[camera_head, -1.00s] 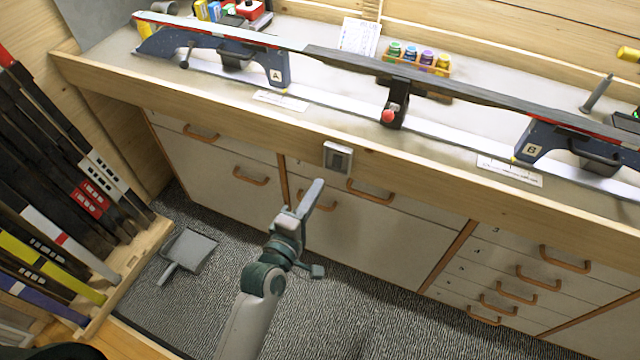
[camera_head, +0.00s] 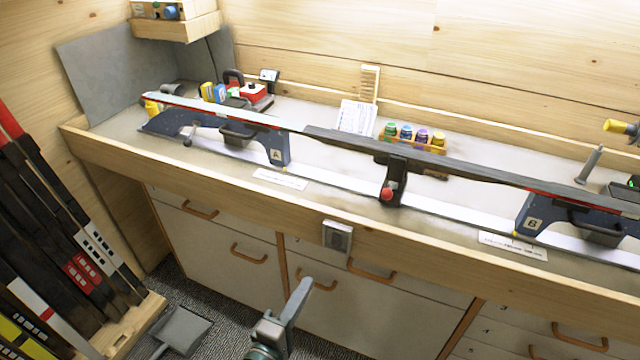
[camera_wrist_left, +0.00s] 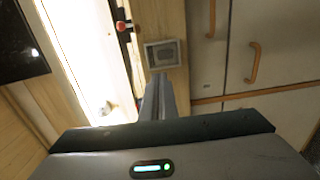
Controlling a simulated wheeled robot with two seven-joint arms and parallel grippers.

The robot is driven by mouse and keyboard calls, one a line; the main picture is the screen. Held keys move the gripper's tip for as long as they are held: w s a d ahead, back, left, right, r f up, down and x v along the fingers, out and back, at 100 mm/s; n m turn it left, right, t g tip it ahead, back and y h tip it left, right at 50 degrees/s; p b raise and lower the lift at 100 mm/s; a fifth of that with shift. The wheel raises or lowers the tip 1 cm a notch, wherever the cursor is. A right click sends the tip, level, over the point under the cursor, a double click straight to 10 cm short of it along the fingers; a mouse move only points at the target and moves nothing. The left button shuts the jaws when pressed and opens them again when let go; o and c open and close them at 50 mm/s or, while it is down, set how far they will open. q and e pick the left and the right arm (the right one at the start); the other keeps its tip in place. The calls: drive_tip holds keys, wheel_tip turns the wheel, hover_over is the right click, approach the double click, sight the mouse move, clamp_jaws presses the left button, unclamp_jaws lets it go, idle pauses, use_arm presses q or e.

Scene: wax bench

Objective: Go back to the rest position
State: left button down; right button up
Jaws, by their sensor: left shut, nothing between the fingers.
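My left gripper (camera_head: 297,299) is low in the head view, in front of the bench's drawers, with its fingers together and empty. In the left wrist view its shut fingers (camera_wrist_left: 158,98) point toward the bench front, just below the grey socket box (camera_wrist_left: 164,54). It appears apart from the bench and touches nothing visible. The same socket box (camera_head: 337,236) is on the bench's front edge in the head view. My right gripper is not in view.
A long ski (camera_head: 455,178) lies on stands A (camera_head: 277,152) and B (camera_head: 532,222) along the bench. Drawer handles (camera_head: 372,271) stick out from the front. Ski racks fill the left, and a dustpan (camera_head: 184,328) lies on the carpet.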

use_arm(q)
drive_tip(key=s+a+f+m+g+y, duration=0.1)
drive_tip(key=s+a+f+m+g, duration=0.2)
drive_tip(key=f, duration=1.1)
drive_tip(key=s+f+m+g+y, duration=0.1)
drive_tip(key=s+f+m+g, duration=0.35)
drive_tip(key=f, duration=0.85)
drive_tip(key=s+a+f+m+g+y, duration=0.15)
drive_tip(key=s+f, duration=0.35)
drive_tip(key=f, duration=0.9)
drive_tip(key=s+a+f+m+g, duration=0.2)
drive_tip(key=s+a+f, duration=0.2)
drive_tip(key=s, duration=0.6)
drive_tip(key=s+a+f+m+g+y, duration=0.1)
drive_tip(key=s+a+f+m+g, duration=0.1)
drive_tip(key=s+a+f, duration=0.3)
drive_tip(key=s+a+f+m+g+y, duration=0.1)
drive_tip(key=s+a+f+m+g, duration=0.1)
drive_tip(key=s+f, duration=0.7)
drive_tip(key=s+a+m, duration=0.1)
drive_tip(key=s+a, duration=0.1)
drive_tip(key=s, duration=0.5)
drive_tip(key=shift+a+f+m+g+b, duration=0.2)
drive_tip(key=shift+f+m+g+b, duration=0.15)
drive_tip(key=shift+f+m+g, duration=0.05)
